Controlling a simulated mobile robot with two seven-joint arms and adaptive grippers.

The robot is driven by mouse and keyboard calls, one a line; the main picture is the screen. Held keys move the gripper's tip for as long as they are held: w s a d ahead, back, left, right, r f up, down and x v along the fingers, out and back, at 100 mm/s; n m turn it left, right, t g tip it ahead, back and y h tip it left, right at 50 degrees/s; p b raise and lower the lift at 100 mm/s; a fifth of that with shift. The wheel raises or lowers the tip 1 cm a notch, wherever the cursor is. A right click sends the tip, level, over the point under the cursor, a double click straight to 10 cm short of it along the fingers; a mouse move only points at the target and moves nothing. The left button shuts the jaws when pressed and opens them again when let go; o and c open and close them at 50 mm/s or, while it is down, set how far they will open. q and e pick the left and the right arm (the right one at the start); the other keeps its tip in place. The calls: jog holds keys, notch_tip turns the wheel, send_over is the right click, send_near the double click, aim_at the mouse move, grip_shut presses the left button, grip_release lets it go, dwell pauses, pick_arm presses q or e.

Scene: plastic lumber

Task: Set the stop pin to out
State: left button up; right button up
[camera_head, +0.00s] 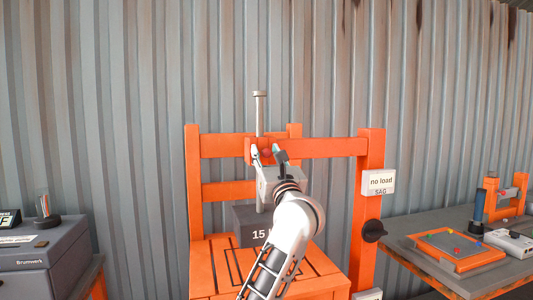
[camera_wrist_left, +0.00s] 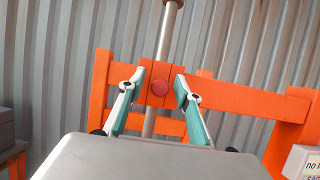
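A red round knob, which looks like the stop pin (camera_wrist_left: 159,88), sits on the front of an orange block on the frame's upper crossbar. In the head view the stop pin (camera_head: 266,154) is partly hidden by my gripper. A metal rod (camera_head: 260,115) rises upright through the block. My left gripper (camera_head: 265,150) is open, with its fingers on either side of the knob. In the left wrist view the teal-padded fingers (camera_wrist_left: 158,78) stand well apart with the knob between them in the picture; I see no contact. My right gripper is not in view.
An orange frame (camera_head: 370,210) holds a dark weight block (camera_head: 245,222) marked "15". A "no load SAG" sign (camera_head: 380,183) and a black knob (camera_head: 374,231) are on its right post. A grey box (camera_head: 45,255) stands left, a cluttered table (camera_head: 410,258) right. Corrugated wall is behind.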

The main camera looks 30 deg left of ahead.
pick_arm(q)
jog(key=shift+w, duration=0.1)
grip_shut()
jog(key=shift+s+d+r+p, duration=0.15)
jog(key=shift+s+d+p, duration=0.45)
jog(key=shift+s+d, duration=0.6)
jog(key=shift+w+f, duration=0.15)
jog(key=shift+f, duration=0.05)
grip_release()
jog(key=shift+d+r, duration=0.1)
jog(key=shift+d, duration=0.05)
send_near(270, 153)
jog(key=s+d, duration=0.3)
jog(key=s, duration=0.1)
jog(key=shift+w+f, duration=0.1)
jog(key=shift+f, duration=0.25)
